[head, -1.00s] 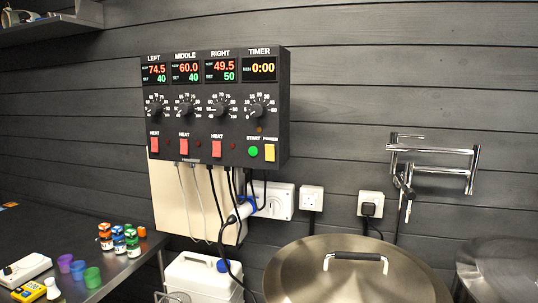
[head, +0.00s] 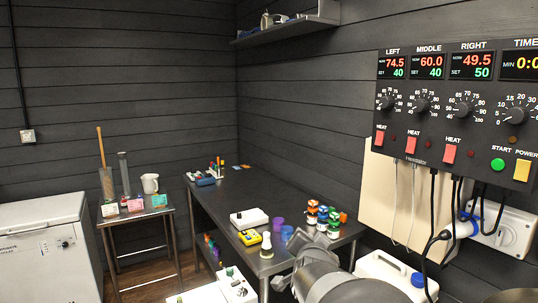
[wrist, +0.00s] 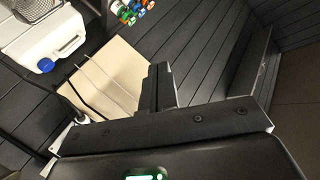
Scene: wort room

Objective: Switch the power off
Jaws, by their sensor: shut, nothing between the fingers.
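The black control panel (head: 450,110) hangs on the dark plank wall at the right of the head view, its right edge cut off. Its yellow POWER switch (head: 522,170) sits at the lower right, beside the round green START button (head: 498,165). The displays are lit: left 74.5, middle 60.0, right 49.5. Three red HEAT switches, the middle one (head: 411,145) among them, run along the bottom. My gripper (wrist: 160,80) is shut and empty in the wrist view, apart from the panel's switches, which do not show there. My grey arm shows low in the head view, without the fingertips.
A beige board (head: 391,190) and hanging cables are below the panel. A white canister with a blue cap (head: 418,280) stands under them. The dark bench (head: 225,195) carries coloured bottles (head: 322,215) and small instruments. A side table and a white chest freezer (head: 45,245) are at the left.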

